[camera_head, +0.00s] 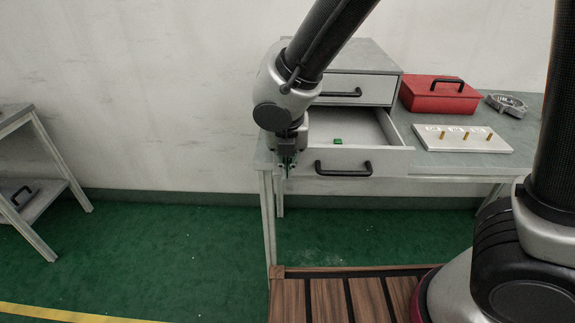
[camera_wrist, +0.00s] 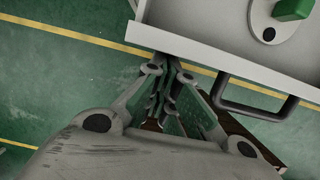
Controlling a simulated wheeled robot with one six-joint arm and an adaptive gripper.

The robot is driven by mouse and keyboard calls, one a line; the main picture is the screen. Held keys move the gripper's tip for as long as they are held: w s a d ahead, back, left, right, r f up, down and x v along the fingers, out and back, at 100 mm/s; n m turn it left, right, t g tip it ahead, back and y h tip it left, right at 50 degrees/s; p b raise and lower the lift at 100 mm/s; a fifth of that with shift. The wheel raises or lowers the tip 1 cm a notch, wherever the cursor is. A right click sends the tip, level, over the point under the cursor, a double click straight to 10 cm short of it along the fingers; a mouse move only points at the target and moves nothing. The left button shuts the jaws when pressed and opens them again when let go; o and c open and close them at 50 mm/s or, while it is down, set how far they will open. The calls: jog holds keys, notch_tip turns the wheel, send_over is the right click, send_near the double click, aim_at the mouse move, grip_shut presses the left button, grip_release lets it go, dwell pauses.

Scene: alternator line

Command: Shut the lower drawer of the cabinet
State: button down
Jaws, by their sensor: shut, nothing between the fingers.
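The grey cabinet (camera_head: 352,86) stands on the workbench. Its lower drawer (camera_head: 391,162) is pulled out, and its front carries a black bar handle (camera_head: 343,169). In the wrist view the drawer front (camera_wrist: 215,55) crosses the top right, with its handle (camera_wrist: 255,108) below it. My gripper (camera_head: 286,168) is shut and empty, pointing down at the left end of the drawer front. In the wrist view my gripper (camera_wrist: 165,95) is just outside the front near its left corner; I cannot tell whether it touches. A small green block (camera_head: 337,141) is inside the drawer.
The closed upper drawer has its own handle (camera_head: 341,93). To the right on the bench are a red toolbox (camera_head: 438,97), a white board with brass pegs (camera_head: 462,138) and a grey metal part (camera_head: 507,104). Another table (camera_head: 36,145) stands far left. The green floor between is clear.

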jog(key=w, duration=1.7)
jog(key=shift+w+d, duration=0.15)
jog(key=shift+d, duration=0.2)
jog(key=shift+a, duration=0.1)
